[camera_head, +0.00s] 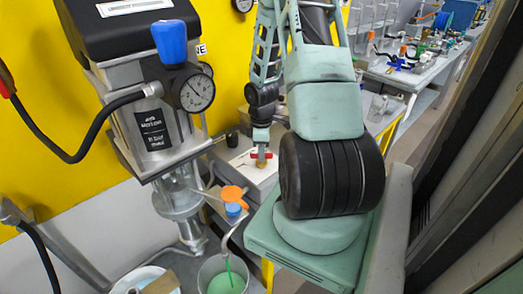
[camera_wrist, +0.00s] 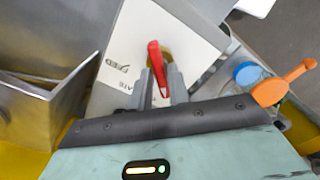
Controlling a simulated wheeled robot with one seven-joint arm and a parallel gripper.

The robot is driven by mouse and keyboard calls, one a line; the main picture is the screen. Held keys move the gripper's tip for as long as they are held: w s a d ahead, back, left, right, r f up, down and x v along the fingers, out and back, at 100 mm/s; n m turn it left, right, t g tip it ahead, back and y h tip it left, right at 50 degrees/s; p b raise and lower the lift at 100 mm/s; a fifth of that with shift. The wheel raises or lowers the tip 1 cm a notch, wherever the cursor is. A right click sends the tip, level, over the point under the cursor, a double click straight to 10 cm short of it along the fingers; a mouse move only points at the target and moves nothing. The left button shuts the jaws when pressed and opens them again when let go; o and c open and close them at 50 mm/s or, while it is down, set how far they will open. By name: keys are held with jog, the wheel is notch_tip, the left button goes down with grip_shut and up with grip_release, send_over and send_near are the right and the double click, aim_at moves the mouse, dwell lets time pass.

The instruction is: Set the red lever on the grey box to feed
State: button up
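The red lever (camera_wrist: 154,56) sits on the pale top face of the grey box (camera_wrist: 190,48) in the wrist view. The lettering on that face is partly cut off; "EED" and "ATE" show left of the lever. My gripper (camera_wrist: 162,88) is over the box, with one finger on each side of the lever's near end. Narrow gaps seem to show beside the lever, so the fingers look open around it. In the head view, my gripper (camera_head: 262,152) is low over the box (camera_head: 240,160) and partly hides the lever (camera_head: 253,156).
An orange handle (camera_head: 234,193) and a blue cap (camera_head: 233,210) stand close in front of the box. A pressure gauge (camera_head: 196,92) and a blue knob (camera_head: 169,41) are on the machine to the left. A beaker of green liquid (camera_head: 222,278) is below.

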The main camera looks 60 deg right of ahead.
grip_shut()
jog(key=shift+m, duration=0.3)
jog(key=m, duration=0.3)
jog(key=shift+m+p, duration=0.3)
jog(key=shift+p, duration=0.05)
jog(key=m, duration=0.4)
jog(key=shift+m, duration=0.3)
jog(key=m, duration=0.4)
jog(key=shift+m, duration=0.3)
jog(key=shift+m+b, duration=0.5)
jog(key=shift+m, duration=1.7)
